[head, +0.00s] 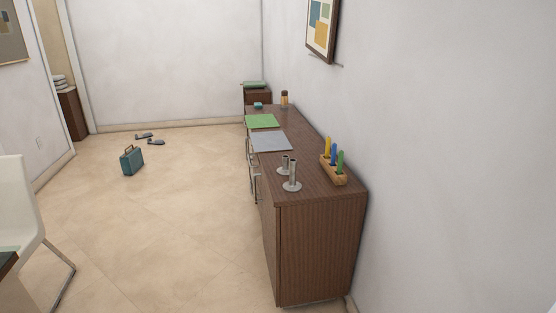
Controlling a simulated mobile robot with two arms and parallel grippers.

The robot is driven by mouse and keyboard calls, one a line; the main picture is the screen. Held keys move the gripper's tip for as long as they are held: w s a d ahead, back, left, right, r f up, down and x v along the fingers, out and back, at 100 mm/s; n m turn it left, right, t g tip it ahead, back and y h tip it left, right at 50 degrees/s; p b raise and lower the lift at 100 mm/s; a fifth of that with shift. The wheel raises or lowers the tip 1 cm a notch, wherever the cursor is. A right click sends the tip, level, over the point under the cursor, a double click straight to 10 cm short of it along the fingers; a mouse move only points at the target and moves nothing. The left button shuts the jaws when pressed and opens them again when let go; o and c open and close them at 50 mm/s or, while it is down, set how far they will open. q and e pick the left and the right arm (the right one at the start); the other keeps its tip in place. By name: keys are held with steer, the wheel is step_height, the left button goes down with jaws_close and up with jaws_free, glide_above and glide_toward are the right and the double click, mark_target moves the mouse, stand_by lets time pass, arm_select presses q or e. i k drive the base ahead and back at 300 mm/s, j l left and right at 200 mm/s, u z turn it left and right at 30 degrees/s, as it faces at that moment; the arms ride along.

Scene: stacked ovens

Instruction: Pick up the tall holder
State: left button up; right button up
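Two grey metal holders stand upright near the front end of a long brown wooden cabinet (317,240). The nearer holder (293,176) has a round flat base and a tall thin stem, and looks the taller of the two. The other holder (284,165) stands just behind it to the left and looks shorter; the two overlap slightly in view. Neither of my grippers is in view, and nothing is touching the holders.
A wooden block with yellow, blue and green items (334,168) stands right of the holders by the wall. Grey (271,141) and green (262,121) mats lie farther back. A teal case (132,160) and shoes (152,140) are on the floor. A white chair (22,205) is at left. Floor left of the cabinet is clear.

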mark_target(292, 186)
steer(key=i+j+z, duration=0.25)
steer(key=i+z, duration=0.15)
steer(key=i, duration=0.15)
steer(key=i+j+z, duration=0.4)
steer(key=i, duration=0.15)
